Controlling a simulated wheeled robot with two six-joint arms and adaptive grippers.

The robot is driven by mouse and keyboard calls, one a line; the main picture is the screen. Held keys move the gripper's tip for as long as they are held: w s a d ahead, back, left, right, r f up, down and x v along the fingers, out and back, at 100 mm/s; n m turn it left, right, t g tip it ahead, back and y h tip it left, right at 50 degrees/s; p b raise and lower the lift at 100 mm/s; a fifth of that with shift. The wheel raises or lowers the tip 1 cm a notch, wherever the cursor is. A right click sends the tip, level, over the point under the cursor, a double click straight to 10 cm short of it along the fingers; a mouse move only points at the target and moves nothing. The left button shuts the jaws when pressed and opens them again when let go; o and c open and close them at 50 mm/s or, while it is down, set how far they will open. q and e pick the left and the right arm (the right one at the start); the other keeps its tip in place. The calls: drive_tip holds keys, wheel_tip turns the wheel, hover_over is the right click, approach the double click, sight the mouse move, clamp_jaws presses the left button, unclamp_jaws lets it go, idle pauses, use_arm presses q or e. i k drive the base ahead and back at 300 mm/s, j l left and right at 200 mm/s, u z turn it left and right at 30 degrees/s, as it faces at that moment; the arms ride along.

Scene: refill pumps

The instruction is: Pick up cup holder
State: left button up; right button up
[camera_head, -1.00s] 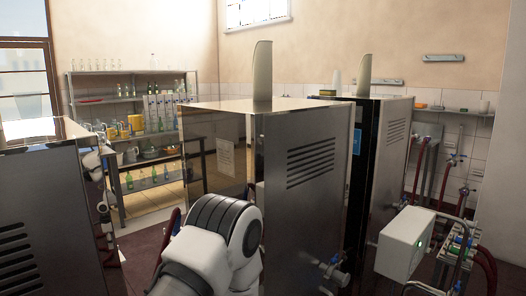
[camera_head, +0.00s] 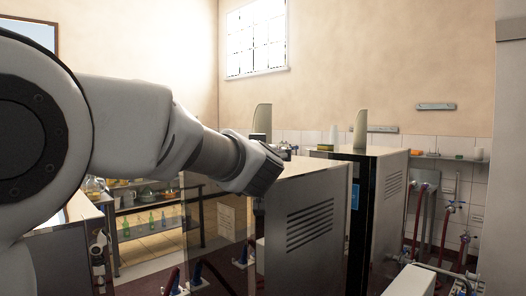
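I cannot clearly identify a cup holder. A pale upright fin-like piece (camera_head: 262,119) stands on the nearer metal machine (camera_head: 315,185), its lower part hidden by my arm. A similar pale piece (camera_head: 360,128) stands on the machine behind it. My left arm crosses the picture from the left. My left gripper (camera_head: 286,152) is at the arm's far end, in front of the nearer machine's top and close below the first pale piece in the picture. Its fingers are small and partly hidden, and I see nothing held. My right gripper is not in view.
Another metal machine (camera_head: 66,255) stands at lower left, partly behind my arm. A shelf rack (camera_head: 150,205) with bottles is at the back left. A wall ledge (camera_head: 450,158) and red hoses (camera_head: 425,215) are at the right. A white box (camera_head: 428,283) is at lower right.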

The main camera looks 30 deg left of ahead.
sight(262, 116)
drive_tip(key=i+j, duration=0.45)
drive_tip(key=i, duration=0.15)
drive_tip(key=i+j, duration=0.4)
drive_tip(key=i, duration=0.2)
drive_tip(key=i+j, duration=0.45)
drive_tip(key=i, duration=0.15)
